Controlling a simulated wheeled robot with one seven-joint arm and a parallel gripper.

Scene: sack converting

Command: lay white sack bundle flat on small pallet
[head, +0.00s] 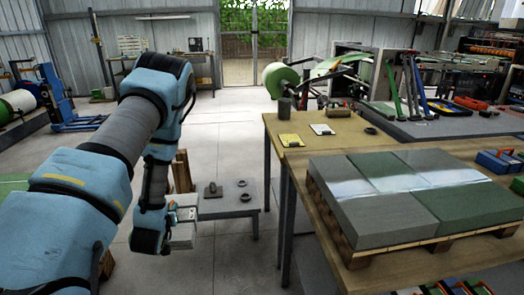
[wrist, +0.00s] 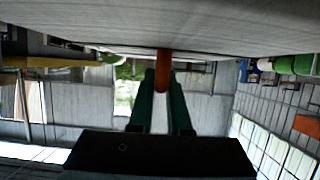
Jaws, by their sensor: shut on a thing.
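My gripper (head: 173,212) hangs low at the left of the head view, beside a low grey bench. It is shut on an orange piece (wrist: 163,72) at the fingertips in the wrist view. A broad pale surface (wrist: 165,25) lies just beyond the fingertips and fills the top of that view. In the head view a pale block (head: 183,237), seemingly the white sack bundle, shows at the gripper, partly hidden by my arm. A small wooden pallet (head: 362,259) on the right table carries several flat grey and green bundles (head: 375,190) side by side.
The wooden table (head: 288,160) holds clipboards and a dark ring. The low bench (head: 235,208) carries a small tool and rings. Wooden slats (head: 182,170) stand behind my wrist. Open floor (head: 225,120) runs between.

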